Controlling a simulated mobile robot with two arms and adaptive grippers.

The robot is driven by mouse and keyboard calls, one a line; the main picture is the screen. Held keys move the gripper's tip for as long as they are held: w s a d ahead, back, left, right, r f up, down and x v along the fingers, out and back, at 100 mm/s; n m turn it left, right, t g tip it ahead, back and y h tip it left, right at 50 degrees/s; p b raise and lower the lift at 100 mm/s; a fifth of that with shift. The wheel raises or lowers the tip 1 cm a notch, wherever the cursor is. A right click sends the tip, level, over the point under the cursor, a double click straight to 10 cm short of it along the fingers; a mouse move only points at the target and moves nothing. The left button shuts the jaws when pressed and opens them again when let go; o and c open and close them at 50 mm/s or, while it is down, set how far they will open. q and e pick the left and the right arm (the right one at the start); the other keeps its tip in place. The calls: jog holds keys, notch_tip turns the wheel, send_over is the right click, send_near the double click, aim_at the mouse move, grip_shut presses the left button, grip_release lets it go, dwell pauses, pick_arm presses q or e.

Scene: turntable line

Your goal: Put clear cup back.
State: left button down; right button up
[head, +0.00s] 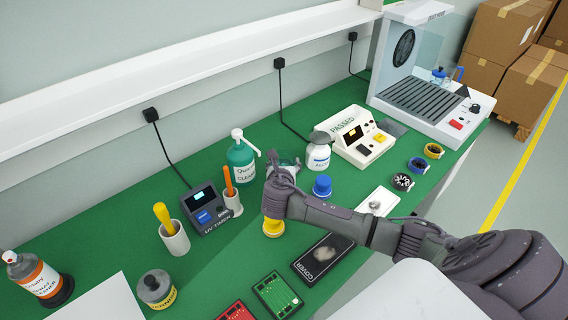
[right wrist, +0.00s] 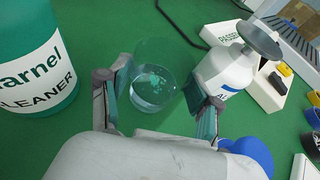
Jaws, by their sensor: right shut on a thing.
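The clear cup (right wrist: 158,82) stands between the two fingers of my right gripper (right wrist: 160,105) in the right wrist view. It is see-through, and the green bench shows through it. In the head view my right gripper (head: 284,168) is over the bench, between the green pump bottle and the white dispenser bottle. It is shut on the cup, which barely shows there as a faint teal shape at the fingers. I cannot tell whether the cup's base touches the bench. My left gripper is not in view.
The green cleaner bottle (head: 240,162) and white dispenser bottle (head: 319,155) flank the gripper closely. A blue-capped item (head: 322,187) and a yellow item (head: 273,228) sit nearer. The PASSED device (head: 362,140) and a vented hood unit (head: 422,98) stand right. A UV timer (head: 208,210) is left.

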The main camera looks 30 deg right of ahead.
jog(key=o, duration=1.2)
jog(key=shift+f, duration=0.1)
jog(key=v, duration=1.2)
